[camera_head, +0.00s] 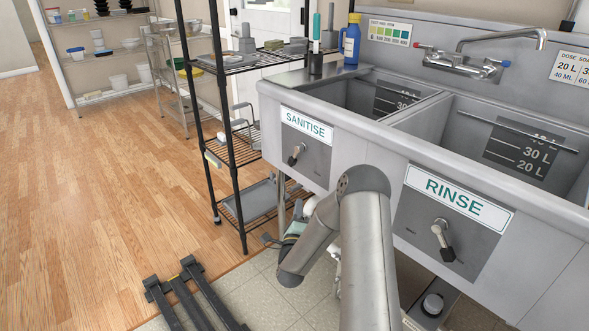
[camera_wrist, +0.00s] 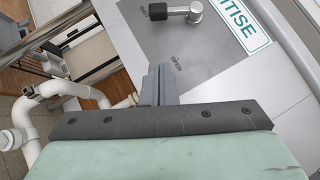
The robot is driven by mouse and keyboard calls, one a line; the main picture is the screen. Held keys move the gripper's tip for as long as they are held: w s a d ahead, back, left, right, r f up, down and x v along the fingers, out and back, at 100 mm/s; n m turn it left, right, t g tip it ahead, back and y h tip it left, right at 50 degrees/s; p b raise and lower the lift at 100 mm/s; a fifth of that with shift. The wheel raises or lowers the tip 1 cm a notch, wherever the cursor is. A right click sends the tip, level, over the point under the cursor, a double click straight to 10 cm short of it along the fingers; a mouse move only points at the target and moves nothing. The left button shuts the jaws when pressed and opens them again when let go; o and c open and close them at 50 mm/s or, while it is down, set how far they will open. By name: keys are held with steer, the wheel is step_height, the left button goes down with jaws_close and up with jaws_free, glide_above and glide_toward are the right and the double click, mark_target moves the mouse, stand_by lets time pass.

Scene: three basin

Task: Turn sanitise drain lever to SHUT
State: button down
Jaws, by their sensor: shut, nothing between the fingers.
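The sanitise drain lever (camera_head: 296,153) is on the grey front panel below the SANITISE sign (camera_head: 306,125). In the head view its black grip hangs down and slightly left from a steel pivot. In the wrist view the lever (camera_wrist: 175,12) is at the top edge, its black grip left of the pivot. My gripper (camera_wrist: 158,82) is shut and empty. Its fingertips appear close to the OPEN mark, with a gap to the lever. In the head view my arm mostly hides the gripper.
The rinse lever (camera_head: 442,240) hangs on the panel to the right, under the RINSE sign (camera_head: 458,198). A black wire rack (camera_head: 236,150) stands left of the sink. White pipes (camera_wrist: 35,125) run under the sink at the left of the wrist view. Open wood floor lies further left.

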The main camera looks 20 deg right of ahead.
steer(key=b, duration=0.1)
glide_toward(296, 163)
steer(key=w+d, duration=0.1)
steer(key=d, duration=0.3)
steer(key=shift+w+a+r+b, duration=0.2)
steer(key=shift+w+r, duration=0.1)
steer(key=shift+w, duration=0.3)
steer(key=shift+w+a+r+b, duration=0.1)
steer(key=shift+w+a+r, duration=0.15)
steer(key=shift+w, duration=0.4)
steer(key=shift+w+a+r+b, duration=0.15)
steer(key=shift+w+r, duration=0.2)
steer(key=shift+w, duration=0.25)
